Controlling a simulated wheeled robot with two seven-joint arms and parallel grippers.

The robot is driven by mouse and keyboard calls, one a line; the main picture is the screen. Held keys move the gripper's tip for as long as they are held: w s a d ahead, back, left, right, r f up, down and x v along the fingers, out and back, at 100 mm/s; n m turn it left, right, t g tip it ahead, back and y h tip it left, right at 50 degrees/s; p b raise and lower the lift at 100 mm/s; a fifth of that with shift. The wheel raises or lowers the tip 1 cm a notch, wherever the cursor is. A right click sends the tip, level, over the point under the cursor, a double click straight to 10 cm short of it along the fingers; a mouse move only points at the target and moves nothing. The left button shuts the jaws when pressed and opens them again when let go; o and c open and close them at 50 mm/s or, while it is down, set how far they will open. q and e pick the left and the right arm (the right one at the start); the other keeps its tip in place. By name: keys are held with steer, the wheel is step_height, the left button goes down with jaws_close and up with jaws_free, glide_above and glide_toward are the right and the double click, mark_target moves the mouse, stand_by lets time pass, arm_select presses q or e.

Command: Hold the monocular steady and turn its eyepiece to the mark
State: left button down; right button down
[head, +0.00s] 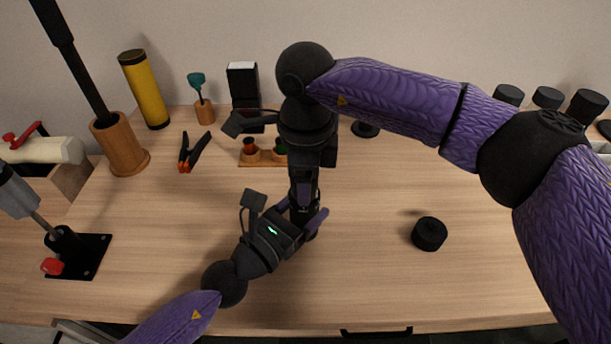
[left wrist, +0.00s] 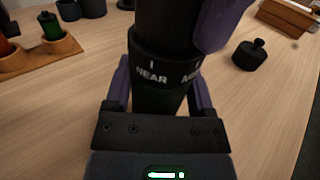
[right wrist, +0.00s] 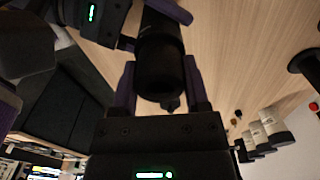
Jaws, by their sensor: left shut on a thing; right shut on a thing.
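The monocular, a black cylinder, stands between my grippers and is mostly hidden by them in the head view (head: 304,212). In the left wrist view (left wrist: 158,102) its ring (left wrist: 165,68) shows white lettering, "NEAR" and part of a word starting with "M", with short white lines above. My left gripper (head: 301,217) is shut on the body below the ring. My right gripper (head: 304,187) comes down from above and is shut on the upper part, the eyepiece end. The black barrel also shows between the right fingers in the right wrist view (right wrist: 160,65). The mark lines' alignment cannot be told.
A black knobbed cap (head: 429,235) lies on the table to the right. Behind are a wooden rack (head: 262,158) with small bottles, an orange-black clamp (head: 193,152) and a yellow tube (head: 144,90). A black-based stand (head: 80,258) is at left. The front table is clear.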

steer(key=shift+c, duration=0.4)
jaws_free()
step_height(320, 180, up, 12)
arm_select(q)
jaws_free()
